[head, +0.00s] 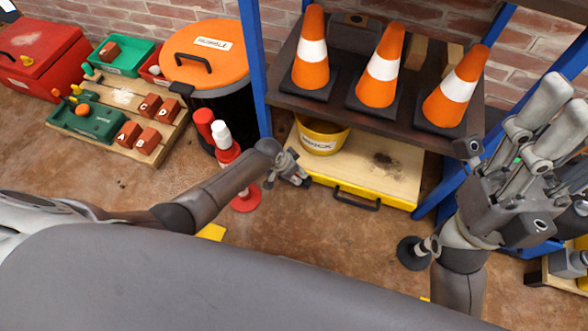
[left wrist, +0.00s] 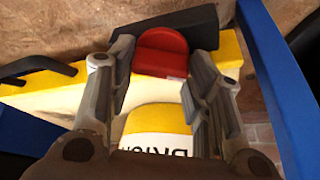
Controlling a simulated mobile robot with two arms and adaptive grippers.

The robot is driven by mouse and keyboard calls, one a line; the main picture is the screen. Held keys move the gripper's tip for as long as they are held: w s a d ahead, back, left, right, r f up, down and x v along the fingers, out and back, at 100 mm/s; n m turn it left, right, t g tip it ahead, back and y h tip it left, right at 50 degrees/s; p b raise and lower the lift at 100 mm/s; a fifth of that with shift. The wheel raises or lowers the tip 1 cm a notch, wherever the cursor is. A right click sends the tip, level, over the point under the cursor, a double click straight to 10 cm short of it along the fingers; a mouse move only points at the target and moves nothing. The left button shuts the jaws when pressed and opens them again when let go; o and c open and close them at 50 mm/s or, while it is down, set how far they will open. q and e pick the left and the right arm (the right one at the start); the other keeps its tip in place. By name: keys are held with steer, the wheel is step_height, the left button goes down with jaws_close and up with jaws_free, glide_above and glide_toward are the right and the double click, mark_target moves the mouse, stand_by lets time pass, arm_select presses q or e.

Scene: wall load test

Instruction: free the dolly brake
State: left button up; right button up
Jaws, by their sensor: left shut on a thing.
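The dolly, a wooden board with a yellow edge (head: 400,201) and a black handle (head: 357,200), sits low under the dark shelf. Its yellow edge (left wrist: 58,98) also shows in the left wrist view. There a red rounded tab (left wrist: 162,52), apparently the brake, stands against a dark block (left wrist: 205,30). My left gripper (head: 294,172) is at the dolly's front left corner, and its two fingers (left wrist: 160,72) are closed around the red tab. The head view hides the tab behind this gripper. My right gripper (head: 562,108) is raised at the right, open and empty.
A yellow bucket (head: 322,138) stands on the dolly. Traffic cones (head: 378,80) stand on the shelf above. A blue post (head: 252,60) rises by my left gripper. A red-and-white post (head: 228,150) and a black bin with orange lid (head: 205,55) stand left.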

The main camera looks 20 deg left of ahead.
stand_by(0.4)
arm_select(q)
steer(key=o, duration=1)
steer(key=shift+r, duration=0.1)
steer(key=shift+v, duration=5.9)
